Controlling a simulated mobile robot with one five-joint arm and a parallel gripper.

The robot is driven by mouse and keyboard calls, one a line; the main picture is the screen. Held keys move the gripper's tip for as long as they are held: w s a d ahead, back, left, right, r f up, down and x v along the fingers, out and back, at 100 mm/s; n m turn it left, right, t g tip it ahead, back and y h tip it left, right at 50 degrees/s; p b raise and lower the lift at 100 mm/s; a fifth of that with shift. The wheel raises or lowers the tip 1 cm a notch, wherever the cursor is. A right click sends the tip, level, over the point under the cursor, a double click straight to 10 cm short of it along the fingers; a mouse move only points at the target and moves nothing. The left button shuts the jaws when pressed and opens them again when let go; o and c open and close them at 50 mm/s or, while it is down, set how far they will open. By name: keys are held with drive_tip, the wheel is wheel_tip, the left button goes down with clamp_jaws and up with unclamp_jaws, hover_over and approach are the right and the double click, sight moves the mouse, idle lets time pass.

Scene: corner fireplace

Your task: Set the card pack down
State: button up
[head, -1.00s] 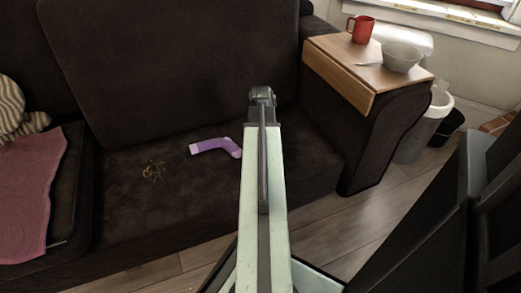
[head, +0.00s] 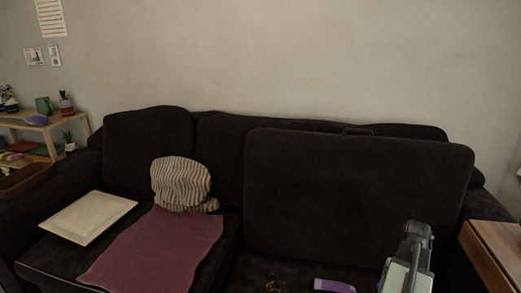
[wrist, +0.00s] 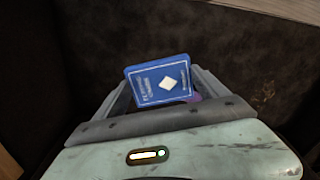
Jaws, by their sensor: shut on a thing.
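The card pack (wrist: 160,80) is a blue box with a white diamond and pale lettering. In the wrist view it is held between the fingers of my gripper (wrist: 163,94), which is shut on it. The pack looks slightly tilted. In the head view my gripper (head: 418,232) is at the lower right, in front of the dark sofa (head: 350,190). The pack is hidden from the head view. I cannot tell how far it is above the seat.
A purple sock (head: 333,286) and crumbs (head: 277,286) lie on the seat. A pink cloth (head: 155,250), striped cushion (head: 181,184) and pale flat board (head: 87,217) are to the left. A wooden armrest tray (head: 492,250) is at right. A shelf (head: 40,122) stands far left.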

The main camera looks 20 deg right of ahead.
wheel_tip(320, 180, up, 34)
drive_tip(key=p, duration=3)
drive_tip(key=shift+f+p, duration=0.15)
drive_tip(key=shift+p, duration=0.25)
drive_tip(key=shift+a, duration=0.1)
